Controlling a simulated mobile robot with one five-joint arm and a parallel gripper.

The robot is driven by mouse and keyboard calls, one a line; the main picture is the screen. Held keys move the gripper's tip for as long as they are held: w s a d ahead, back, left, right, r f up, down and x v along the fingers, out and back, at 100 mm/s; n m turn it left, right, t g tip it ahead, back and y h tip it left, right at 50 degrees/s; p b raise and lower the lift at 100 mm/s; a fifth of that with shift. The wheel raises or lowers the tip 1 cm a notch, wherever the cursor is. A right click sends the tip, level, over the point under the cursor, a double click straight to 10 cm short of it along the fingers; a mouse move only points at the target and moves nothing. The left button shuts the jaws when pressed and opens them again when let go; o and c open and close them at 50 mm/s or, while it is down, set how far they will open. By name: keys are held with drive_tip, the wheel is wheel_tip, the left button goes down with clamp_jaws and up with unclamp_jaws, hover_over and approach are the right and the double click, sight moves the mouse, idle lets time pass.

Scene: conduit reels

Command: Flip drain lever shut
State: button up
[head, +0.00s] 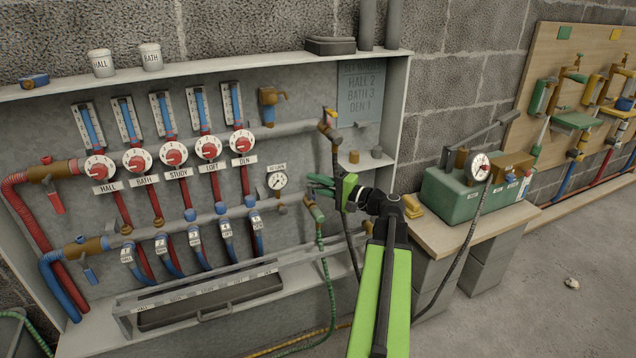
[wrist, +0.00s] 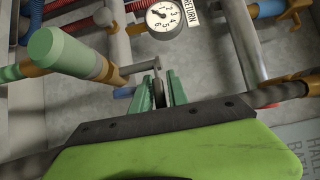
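My gripper (head: 312,184) has green fingers and points left at the manifold board, just right of the return gauge. It also shows in the wrist view (wrist: 159,88), where the fingers stand apart with a narrow dark strip visible between them. I cannot tell whether that strip is the drain lever or touches a finger. A brass drain fitting (head: 316,213) with a green hose (head: 322,250) hangs just below my fingers in the head view. A green-ended brass fitting (wrist: 85,62) lies left of the fingers in the wrist view. The lever's position is not clear.
The return gauge (head: 277,181) is left of my gripper and also shows in the wrist view (wrist: 163,16). A grey pipe (head: 230,210) runs behind. A dark hose hangs close by on the right. A green pump box (head: 455,200) stands on the right bench.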

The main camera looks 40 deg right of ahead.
clamp_jaws()
drive_tip(key=n+y, duration=0.1)
drive_tip(key=n+g+y, duration=0.1)
drive_tip(key=y, duration=0.1)
drive_tip(key=shift+w+a, duration=0.1)
drive_tip(key=shift+w, duration=0.15)
drive_tip(key=shift+o, duration=1.8)
unclamp_jaws()
